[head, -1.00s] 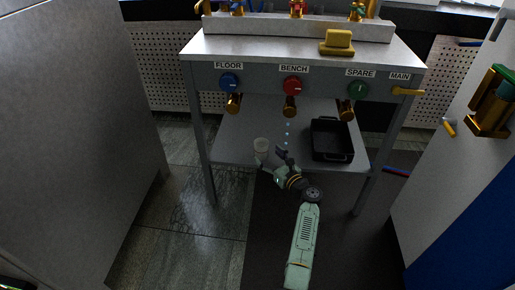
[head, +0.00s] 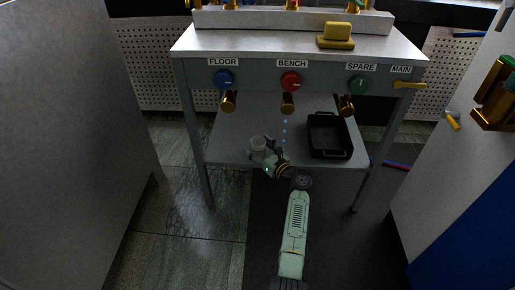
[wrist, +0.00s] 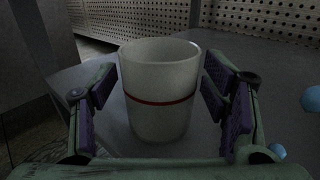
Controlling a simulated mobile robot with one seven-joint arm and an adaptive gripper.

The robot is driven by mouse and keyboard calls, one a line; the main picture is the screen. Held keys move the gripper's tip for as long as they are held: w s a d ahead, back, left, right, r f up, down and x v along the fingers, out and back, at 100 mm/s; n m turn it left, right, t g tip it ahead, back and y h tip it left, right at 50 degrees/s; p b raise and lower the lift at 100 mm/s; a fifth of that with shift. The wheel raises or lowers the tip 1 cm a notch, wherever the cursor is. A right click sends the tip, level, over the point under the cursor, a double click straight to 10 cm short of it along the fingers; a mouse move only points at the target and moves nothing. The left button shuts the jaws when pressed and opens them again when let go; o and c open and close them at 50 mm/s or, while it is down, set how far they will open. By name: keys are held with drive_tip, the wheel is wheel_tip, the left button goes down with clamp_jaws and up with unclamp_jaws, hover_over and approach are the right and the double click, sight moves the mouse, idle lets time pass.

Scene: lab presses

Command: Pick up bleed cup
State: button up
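The bleed cup is a whitish cup (wrist: 160,92) with a thin red line around it. It stands upright on the lower shelf (head: 232,140) of the bench, near the shelf's front left; it also shows in the head view (head: 258,144). My gripper (wrist: 162,105) is open, with one purple-padded finger on each side of the cup and a visible gap on both sides. In the head view my gripper (head: 268,150) is at the cup's front right.
A black tray (head: 330,153) stands on the shelf to the right. Blue drops (head: 284,132) show below the middle brass outlet (head: 287,103). Blue, red and green knobs line the panel above. A large grey cabinet (head: 60,150) stands at left.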

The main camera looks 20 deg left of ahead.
drive_tip(key=c, duration=1.1)
drive_tip(key=shift+r, duration=0.1)
